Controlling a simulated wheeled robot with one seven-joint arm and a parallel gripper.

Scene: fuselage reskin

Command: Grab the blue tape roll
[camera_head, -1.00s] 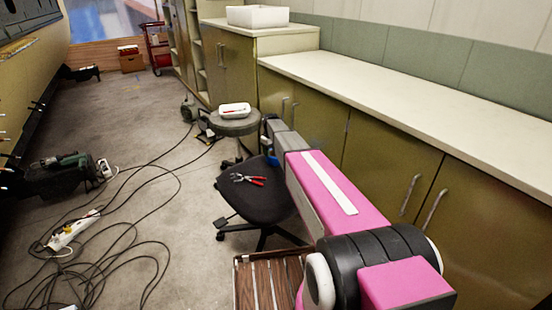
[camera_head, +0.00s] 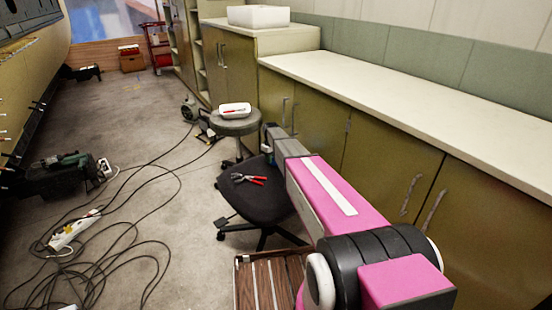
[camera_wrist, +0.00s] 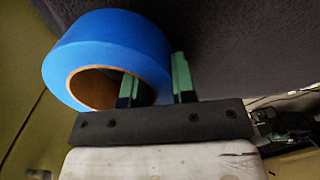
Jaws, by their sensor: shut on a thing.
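The blue tape roll (camera_wrist: 110,48) shows in the wrist view, with its brown cardboard core facing the camera. My gripper (camera_wrist: 155,80) has one green-tipped finger inside the core and the other outside the roll's right side, shut on the roll's wall. The dark chair seat (camera_wrist: 235,45) fills the space behind the roll. I cannot tell whether the roll touches the seat. In the head view the roll and the fingertips are hidden behind my pink arm.
Red-handled pliers (camera_head: 248,180) lie on the black chair seat (camera_head: 262,200). A round stool (camera_head: 237,126) with a white tray stands behind it. Olive cabinets (camera_head: 392,165) stand close on the right. Cables (camera_head: 110,250) and a power strip (camera_head: 72,232) lie on the left floor.

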